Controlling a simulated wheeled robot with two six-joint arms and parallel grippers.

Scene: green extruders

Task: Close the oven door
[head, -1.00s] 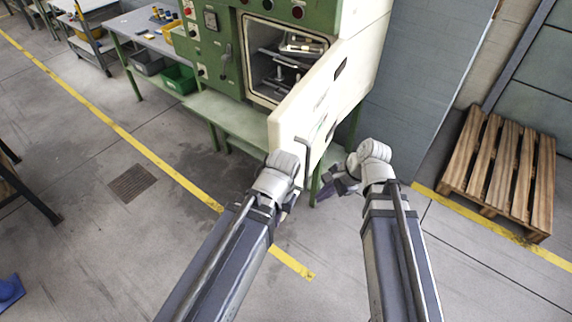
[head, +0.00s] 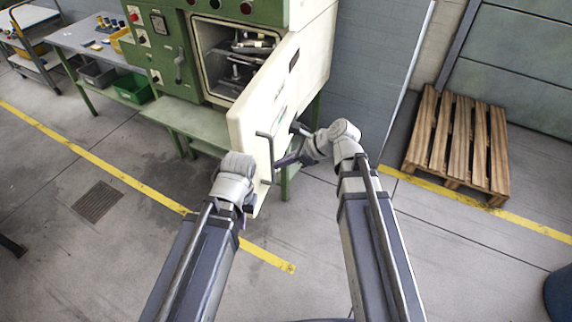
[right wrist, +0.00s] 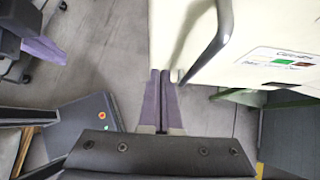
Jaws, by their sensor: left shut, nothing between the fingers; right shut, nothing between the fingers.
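The oven's cream door (head: 252,120) stands wide open in the head view, swung out toward me from the green oven cabinet (head: 165,60). The oven cavity (head: 214,55) shows metal parts inside. A dark bar handle (head: 270,155) is on the door's outer face; it also shows in the right wrist view (right wrist: 222,22). My right gripper (head: 284,160) is shut and empty, to the right of the door beside the handle. In the right wrist view its fingertips (right wrist: 160,76) are close to the handle's end; contact cannot be told. My left gripper (head: 248,207) is shut by the door's lower free edge, mostly hidden by its wrist.
A green shelf (head: 195,122) juts out below the oven. A workbench (head: 85,40) with bins stands at the left. A wooden pallet (head: 458,140) lies at the right by the grey wall. A dark blue object (head: 560,295) is at lower right. The floor in front is clear.

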